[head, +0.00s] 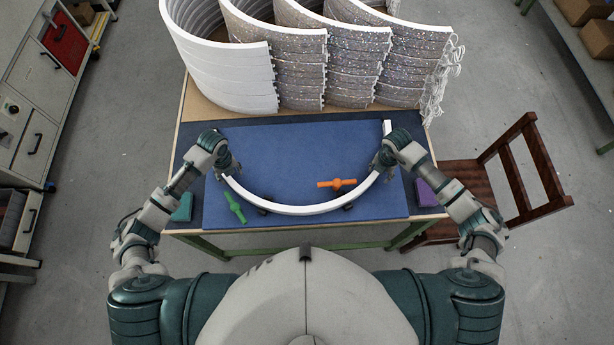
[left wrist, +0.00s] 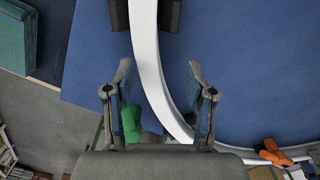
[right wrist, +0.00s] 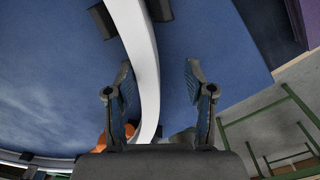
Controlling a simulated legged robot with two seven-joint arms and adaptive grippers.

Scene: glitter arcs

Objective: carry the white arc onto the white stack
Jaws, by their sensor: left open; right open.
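The white arc (head: 305,211) lies over the blue mat on the table, its bulge towards me and its ends pointing away. My left gripper (head: 234,170) is open at its left part; the left wrist view shows the arc (left wrist: 150,70) between the spread fingers (left wrist: 159,72). My right gripper (head: 380,168) is open at its right part; the right wrist view shows the arc (right wrist: 143,60) between its fingers (right wrist: 158,70). I see no grip on the arc. The white stack (head: 228,72) of plain white arcs stands at the back left of the table.
Several glittery stacks (head: 345,60) stand right of the white stack. An orange tool (head: 337,184) lies inside the arc; a green one (head: 235,207) lies by its left front. Dark blocks (left wrist: 118,15) flank the arc. A wooden chair (head: 515,180) stands right of the table.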

